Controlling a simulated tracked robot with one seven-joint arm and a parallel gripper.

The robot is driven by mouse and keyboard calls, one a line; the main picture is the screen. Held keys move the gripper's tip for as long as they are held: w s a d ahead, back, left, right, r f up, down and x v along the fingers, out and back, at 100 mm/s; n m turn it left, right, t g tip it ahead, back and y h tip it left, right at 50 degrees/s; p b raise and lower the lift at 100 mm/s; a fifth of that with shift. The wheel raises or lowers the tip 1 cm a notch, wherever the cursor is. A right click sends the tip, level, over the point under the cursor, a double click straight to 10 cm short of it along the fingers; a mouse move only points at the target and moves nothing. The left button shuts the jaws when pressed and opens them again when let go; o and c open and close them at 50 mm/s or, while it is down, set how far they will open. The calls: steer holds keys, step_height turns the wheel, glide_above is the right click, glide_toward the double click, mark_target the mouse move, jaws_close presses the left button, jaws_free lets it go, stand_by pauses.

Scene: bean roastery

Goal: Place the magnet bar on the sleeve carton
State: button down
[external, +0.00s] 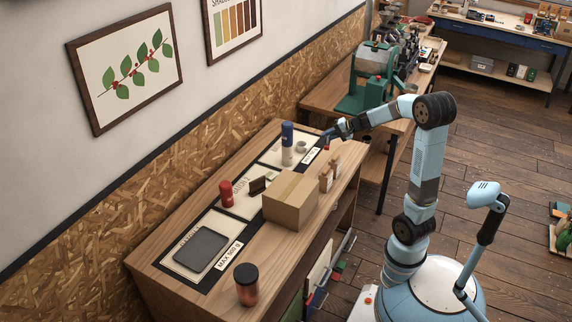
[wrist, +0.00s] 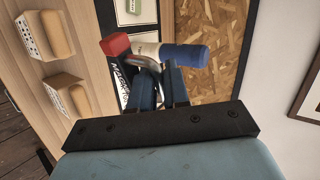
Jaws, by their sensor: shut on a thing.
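My gripper (external: 327,136) is at the far end of the bench, shut on the magnet bar and holding it above the surface. In the external view the red end (external: 326,143) is a small spot below the fingers. The sleeve carton, taken to be the closed brown cardboard box (external: 290,203), sits on the bench nearer the camera than my gripper. I cannot make it out in the wrist view.
A blue-capped white bottle (external: 287,145) and a grey cup (external: 301,147) stand near my gripper. Two wooden-topped brushes (external: 325,179) stand beside the carton. A red canister (external: 226,192), a dark tablet (external: 201,248) and a dark-lidded jar (external: 246,284) are nearer the camera.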

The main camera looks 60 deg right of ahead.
steer(key=s+a+r+n+g+y, duration=0.1)
steer(key=s+a+r+n+y, duration=0.15)
steer(key=a, duration=0.65)
steer(key=s+a+r+n+g+y, duration=0.1)
steer(key=s+a+r, duration=0.15)
steer(key=a, duration=0.55)
steer(key=s+a+r+n+g+y, duration=0.15)
steer(key=s+a, duration=0.25)
steer(key=a, duration=0.5)
glide_above(291, 187)
steer(key=s, duration=0.1)
steer(key=shift+n+t, duration=0.4)
steer(key=shift+t, duration=0.05)
step_height(291, 187, down, 9)
steer(key=shift+s+r, duration=0.1)
steer(key=shift+r, duration=0.05)
steer(key=shift+w+f, duration=0.7)
steer(key=shift+f, duration=1.6)
steer(key=c, duration=1.4)
jaws_free()
steer(key=shift+f, duration=0.1)
steer(key=o, duration=0.3)
